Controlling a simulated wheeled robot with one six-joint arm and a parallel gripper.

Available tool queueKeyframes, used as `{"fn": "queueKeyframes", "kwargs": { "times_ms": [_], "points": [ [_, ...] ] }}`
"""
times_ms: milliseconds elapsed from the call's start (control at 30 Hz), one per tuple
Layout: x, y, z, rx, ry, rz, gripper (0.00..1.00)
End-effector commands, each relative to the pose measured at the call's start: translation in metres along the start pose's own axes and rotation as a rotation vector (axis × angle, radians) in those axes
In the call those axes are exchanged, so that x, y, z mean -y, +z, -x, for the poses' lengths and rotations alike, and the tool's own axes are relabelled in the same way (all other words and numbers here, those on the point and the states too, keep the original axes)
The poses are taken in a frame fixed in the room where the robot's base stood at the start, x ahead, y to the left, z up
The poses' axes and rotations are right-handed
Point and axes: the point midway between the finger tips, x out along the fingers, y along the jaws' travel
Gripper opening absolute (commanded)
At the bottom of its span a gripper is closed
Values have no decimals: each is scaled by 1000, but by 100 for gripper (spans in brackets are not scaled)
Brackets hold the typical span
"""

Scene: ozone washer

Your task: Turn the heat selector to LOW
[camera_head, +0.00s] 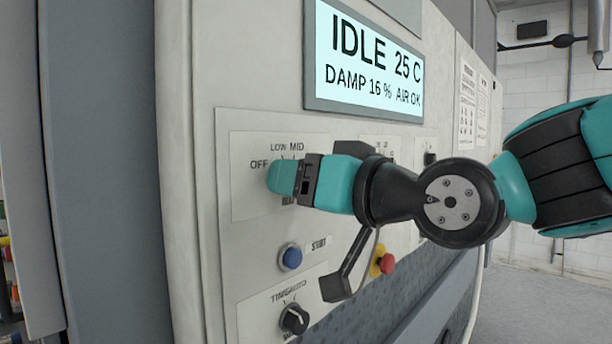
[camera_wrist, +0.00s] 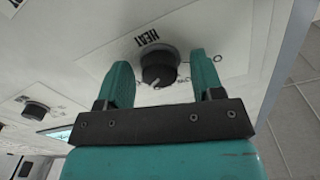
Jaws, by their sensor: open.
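The heat selector is a dark round knob (camera_wrist: 158,66) on a pale plate marked HEAT in the wrist view. Its white mark points down and slightly left in that picture; the label there is too small to read. My gripper (camera_wrist: 160,57) is open, with one teal finger on each side of the knob. A gap shows between knob and fingers, so it is not gripped. In the head view my gripper (camera_head: 281,177) is at the selector plate (camera_head: 247,203) and hides the knob. The labels OFF, LOW and MID show around it.
The display (camera_head: 365,62) reads IDLE, 25 C, DAMP 16 %, AIR OK. A red button (camera_head: 386,263) sits beneath my arm. Open floor (camera_head: 540,300) lies to the right.

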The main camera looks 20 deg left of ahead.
Motion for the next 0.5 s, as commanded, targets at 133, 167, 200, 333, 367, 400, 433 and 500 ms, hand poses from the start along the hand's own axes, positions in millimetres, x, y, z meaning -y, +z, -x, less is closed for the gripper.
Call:
{"fn": "queueKeyframes", "kwargs": {
  "times_ms": [133,167,200,333,367,400,433,500],
  "points": [
    [0,0,0,0,0,0,54],
    [0,0,0,0,0,0,47],
    [0,0,0,0,0,0,38],
    [0,0,1,0,0,0,12],
    [0,0,1,0,0,0,12],
    [0,0,1,0,0,0,12],
    [0,0,1,0,0,1,12],
    [0,0,1,0,0,5,12]
  ]
}}
